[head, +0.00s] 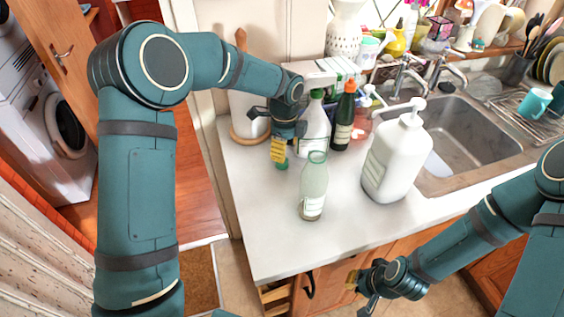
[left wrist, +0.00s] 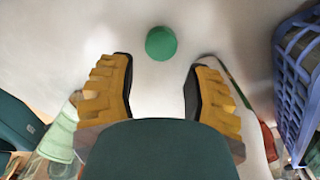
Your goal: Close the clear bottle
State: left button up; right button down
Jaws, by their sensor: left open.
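The clear bottle (head: 313,188), pale green glass with a label low on it, stands upright and uncapped on the white counter. A small round green cap (head: 282,165) lies on the counter to the left of the bottle. My left gripper (head: 279,150) points down just above the cap. In the left wrist view the left gripper (left wrist: 161,78) is open and empty, with the cap (left wrist: 161,43) lying ahead between the line of its fingers. My right gripper (head: 362,288) hangs low in front of the cabinet; its jaw opening is unclear.
A large white pump bottle (head: 396,155) stands right of the clear bottle. The sink (head: 465,135) is at the right. The counter's front left (head: 265,225) is free.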

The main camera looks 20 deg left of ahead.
pick_arm(q)
jog(key=shift+f+b, duration=0.4)
jog(key=shift+f, duration=2.4)
jog(key=c, duration=0.4)
